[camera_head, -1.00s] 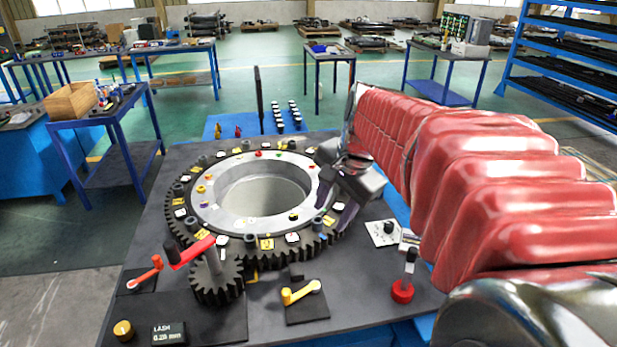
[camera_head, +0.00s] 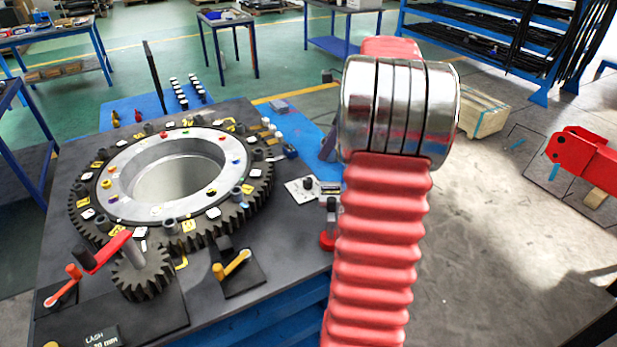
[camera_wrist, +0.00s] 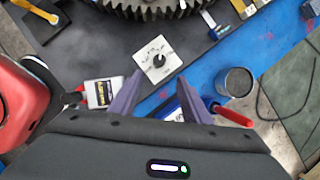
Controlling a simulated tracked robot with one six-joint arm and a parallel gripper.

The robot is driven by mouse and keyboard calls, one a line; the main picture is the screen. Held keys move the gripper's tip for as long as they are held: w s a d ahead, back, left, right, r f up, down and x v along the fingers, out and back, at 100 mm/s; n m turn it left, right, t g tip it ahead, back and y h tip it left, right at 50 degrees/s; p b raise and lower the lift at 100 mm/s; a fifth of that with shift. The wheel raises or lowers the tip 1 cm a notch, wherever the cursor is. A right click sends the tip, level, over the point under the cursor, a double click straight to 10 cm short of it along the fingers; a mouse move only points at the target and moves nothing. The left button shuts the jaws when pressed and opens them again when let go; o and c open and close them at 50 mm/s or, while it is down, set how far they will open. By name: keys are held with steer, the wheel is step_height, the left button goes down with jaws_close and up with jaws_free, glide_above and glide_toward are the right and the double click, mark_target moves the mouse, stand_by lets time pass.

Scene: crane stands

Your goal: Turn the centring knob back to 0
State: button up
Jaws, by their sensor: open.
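The knob (camera_wrist: 158,60) is small and black, on a square white plate (camera_wrist: 150,50) with printed marks too small to read. In the wrist view it lies just ahead of my fingertips, with the plate apart from them. My gripper (camera_wrist: 160,78) is open and empty, its two purple fingers spread. In the head view the white plate (camera_head: 297,195) with its black knob (camera_head: 310,183) lies on the dark bench top, right of the big gear ring (camera_head: 250,200). My arm hides most of the gripper there.
A red-based upright lever (camera_head: 328,239) stands close to the plate. A yellow crank (camera_head: 236,263) and a red crank (camera_head: 105,253) are at the front. In the wrist view a grey cup (camera_wrist: 236,83) is right of my gripper, and a labelled box (camera_wrist: 102,93) is left.

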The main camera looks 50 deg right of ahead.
mark_target(308, 180)
stand_by(0.3)
steer(key=x, duration=1.4)
steer(key=shift+c, duration=0.5)
steer(key=shift+r, duration=0.1)
steer(key=c, duration=0.9)
